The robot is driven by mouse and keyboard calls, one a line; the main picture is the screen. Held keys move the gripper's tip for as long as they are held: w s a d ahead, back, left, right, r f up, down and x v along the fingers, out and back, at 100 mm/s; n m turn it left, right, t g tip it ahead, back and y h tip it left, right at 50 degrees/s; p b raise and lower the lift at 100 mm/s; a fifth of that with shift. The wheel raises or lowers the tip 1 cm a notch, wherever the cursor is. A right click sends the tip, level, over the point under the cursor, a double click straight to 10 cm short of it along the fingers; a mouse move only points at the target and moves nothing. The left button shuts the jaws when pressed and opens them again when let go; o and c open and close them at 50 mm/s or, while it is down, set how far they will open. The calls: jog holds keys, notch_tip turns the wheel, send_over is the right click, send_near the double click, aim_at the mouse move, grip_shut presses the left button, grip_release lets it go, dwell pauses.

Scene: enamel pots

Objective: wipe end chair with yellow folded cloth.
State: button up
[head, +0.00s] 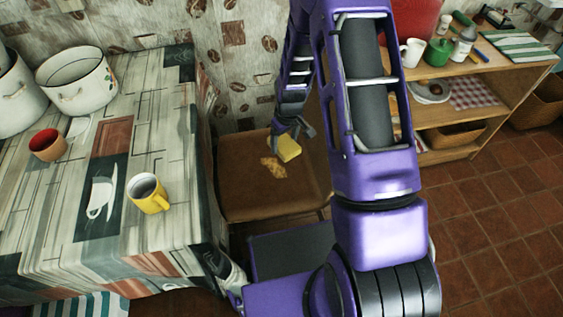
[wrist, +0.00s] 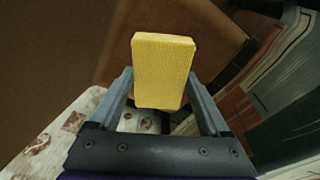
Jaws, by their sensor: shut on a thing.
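The end chair (head: 240,195) has a brown seat and stands between the table and my arm. An orange-yellow smear (head: 273,167) lies on its seat. My gripper (head: 288,138) is over the back right part of the seat and is shut on the yellow folded cloth (head: 290,149). The cloth is just up and right of the smear in the head view. In the wrist view the cloth (wrist: 163,70) is a thick block between the two fingers. I cannot tell whether the cloth touches the seat.
A table (head: 105,240) with a patterned cloth stands left, bearing a yellow mug (head: 148,193), a red-brown cup (head: 47,145) and white enamel pots (head: 77,80). A wooden shelf (head: 470,70) with kitchenware stands right. The patterned wall (head: 235,80) is behind the chair.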

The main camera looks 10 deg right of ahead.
notch_tip(320, 180, down, 14)
jog(key=w+r+n, duration=0.1)
jog(key=w+n, duration=0.1)
jog(key=n, duration=0.2)
jog(key=b, duration=0.4)
send_over(281, 180)
jog(key=shift+y, duration=0.4)
jog(key=shift+s+d+f, duration=0.15)
jog(key=shift+f, duration=1.45)
jog(key=shift+s+d+f, duration=0.1)
jog(key=shift+f, duration=1.45)
jog(key=shift+f, duration=1)
